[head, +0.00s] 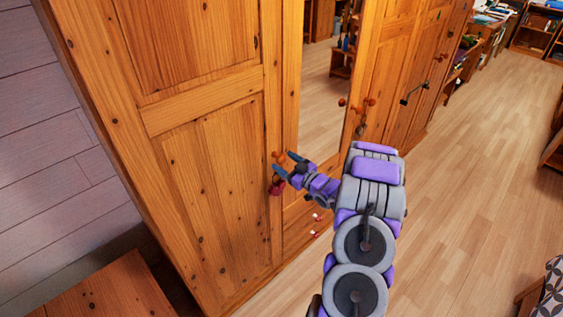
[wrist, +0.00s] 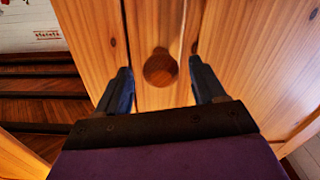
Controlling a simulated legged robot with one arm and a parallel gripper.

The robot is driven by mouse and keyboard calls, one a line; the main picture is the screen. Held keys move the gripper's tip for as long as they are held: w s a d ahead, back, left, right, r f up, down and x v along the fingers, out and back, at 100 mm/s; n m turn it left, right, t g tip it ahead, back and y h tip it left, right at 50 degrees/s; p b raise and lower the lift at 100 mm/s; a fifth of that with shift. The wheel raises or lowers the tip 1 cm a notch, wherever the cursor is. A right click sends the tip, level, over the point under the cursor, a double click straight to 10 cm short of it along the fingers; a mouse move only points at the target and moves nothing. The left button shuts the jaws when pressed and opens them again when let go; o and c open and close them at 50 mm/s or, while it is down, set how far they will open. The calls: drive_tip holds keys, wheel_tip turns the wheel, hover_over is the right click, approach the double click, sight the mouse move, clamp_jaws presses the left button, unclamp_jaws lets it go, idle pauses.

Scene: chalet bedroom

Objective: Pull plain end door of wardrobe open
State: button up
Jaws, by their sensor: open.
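The wardrobe is knotty orange pine. Its plain end door (head: 215,180) fills the left of the head view, with panels and no mirror. A round wooden knob (head: 278,156) sits at that door's right edge. In the wrist view the knob (wrist: 160,68) is ahead, between and slightly beyond my fingertips. My gripper (head: 284,165) is open, its two dark blue fingers (wrist: 158,88) on either side of the knob and apart from it. A seam beside the door shows a narrow gap in the wrist view. A small red item (head: 277,187) hangs just below the knob.
A mirrored door (head: 326,75) stands to the right of the plain door, with more knobs and wardrobe doors beyond. A wooden piece (head: 95,292) is at bottom left. Open plank floor (head: 465,170) lies to the right, with shelves farther back.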

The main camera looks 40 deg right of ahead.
drive_tip(key=shift+w+a, duration=0.1)
drive_tip(key=shift+w, duration=1.15)
drive_tip(key=shift+c, duration=0.2)
clamp_jaws()
